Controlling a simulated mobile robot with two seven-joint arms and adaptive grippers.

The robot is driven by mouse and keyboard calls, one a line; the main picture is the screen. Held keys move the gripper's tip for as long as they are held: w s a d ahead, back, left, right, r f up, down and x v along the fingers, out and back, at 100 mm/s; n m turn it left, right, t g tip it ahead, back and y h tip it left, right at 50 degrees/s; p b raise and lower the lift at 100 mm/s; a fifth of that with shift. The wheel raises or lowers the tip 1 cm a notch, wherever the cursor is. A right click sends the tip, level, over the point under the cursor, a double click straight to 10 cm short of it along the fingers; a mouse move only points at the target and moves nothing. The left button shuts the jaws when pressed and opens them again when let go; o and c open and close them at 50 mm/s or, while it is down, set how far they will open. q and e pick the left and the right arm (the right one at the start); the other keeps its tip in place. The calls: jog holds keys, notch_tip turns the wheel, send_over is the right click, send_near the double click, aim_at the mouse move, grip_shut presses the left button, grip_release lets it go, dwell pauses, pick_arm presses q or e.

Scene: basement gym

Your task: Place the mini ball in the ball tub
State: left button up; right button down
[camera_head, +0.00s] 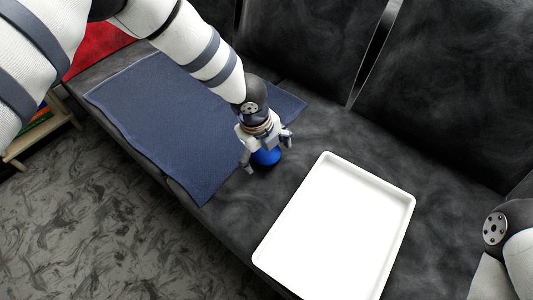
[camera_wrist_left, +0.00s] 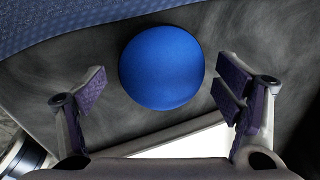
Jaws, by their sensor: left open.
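A blue mini ball (camera_head: 266,157) sits on the dark couch seat, beside the edge of a blue mat. In the left wrist view the ball (camera_wrist_left: 162,67) shows whole, a little beyond and between the spread fingers. My left gripper (camera_head: 265,155) is above the ball and open, with its fingers apart from the ball in the wrist view (camera_wrist_left: 160,92). A white shallow tray (camera_head: 408,203), which may be the ball tub, lies to the right of the ball and looks empty. My right arm shows at the right edge, but its gripper is out of view.
A blue textured mat (camera_head: 160,110) lies on the couch (camera_head: 330,135) left of the ball. The couch backrest (camera_head: 300,40) rises behind. A small wooden shelf (camera_head: 40,132) with coloured items stands on the patterned floor at the left.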

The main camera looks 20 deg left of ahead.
pick_arm(q)
jog(key=shift+w+d+f, duration=0.15)
jog(key=shift+w+f, duration=0.05)
jog(key=shift+f, duration=0.75)
jog(key=c, duration=1.2)
jog(key=shift+r, duration=0.1)
